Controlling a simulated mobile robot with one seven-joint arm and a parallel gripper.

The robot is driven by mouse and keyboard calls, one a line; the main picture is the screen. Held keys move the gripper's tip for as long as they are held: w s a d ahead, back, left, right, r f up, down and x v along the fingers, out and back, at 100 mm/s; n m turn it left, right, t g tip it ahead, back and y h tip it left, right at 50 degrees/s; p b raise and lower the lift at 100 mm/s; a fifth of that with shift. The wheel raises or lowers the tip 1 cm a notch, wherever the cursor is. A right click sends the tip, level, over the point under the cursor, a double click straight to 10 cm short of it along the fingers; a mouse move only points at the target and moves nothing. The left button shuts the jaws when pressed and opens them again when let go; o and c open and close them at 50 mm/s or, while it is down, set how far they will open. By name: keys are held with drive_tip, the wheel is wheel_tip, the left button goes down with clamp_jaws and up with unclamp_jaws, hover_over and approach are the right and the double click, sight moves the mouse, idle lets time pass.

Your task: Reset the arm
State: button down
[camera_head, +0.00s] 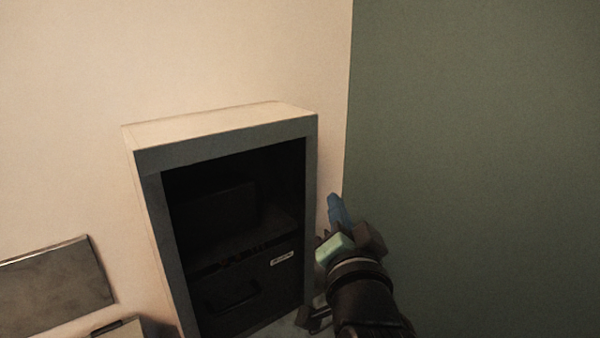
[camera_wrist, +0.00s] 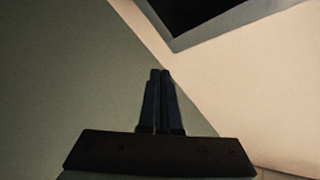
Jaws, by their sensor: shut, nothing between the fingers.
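My gripper (camera_head: 334,200) shows at the right of the cabinet in the head view, its blue fingers pointing up. In the wrist view my gripper (camera_wrist: 160,74) has its two fingers together, with nothing between them. The cabinet (camera_head: 142,185) is a pale, tall box with a dark open front, against the cream wall. My gripper is beside the cabinet's right edge in the picture; I cannot tell how far apart they are. The cabinet's dark opening (camera_wrist: 200,15) appears at the top of the wrist view.
The green wall (camera_head: 480,150) fills the right side, close to my arm. The cabinet holds a dark drawer (camera_head: 245,295) with a handle and white label, below a dim shelf space. A grey panel (camera_head: 55,285) is at the lower left. The upper area before the walls looks clear.

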drive_tip(key=s+a+r+n+t, duration=0.25)
drive_tip(key=s+r, duration=0.35)
drive_tip(key=r, duration=0.3)
drive_tip(key=s+a+r+n+t, duration=0.1)
drive_tip(key=s+r+n+t, duration=0.2)
drive_tip(key=s+r, duration=0.45)
drive_tip(key=s+a+r+n+t, duration=0.25)
drive_tip(key=s+r, duration=0.25)
drive_tip(key=r, duration=0.5)
wheel_tip(320, 180, up, 24)
drive_tip(key=t+p, duration=0.1)
drive_tip(key=p, duration=2.2)
drive_tip(key=shift+d+h+p, duration=0.2)
drive_tip(key=shift+h+p, duration=0.1)
drive_tip(key=shift+p, duration=0.1)
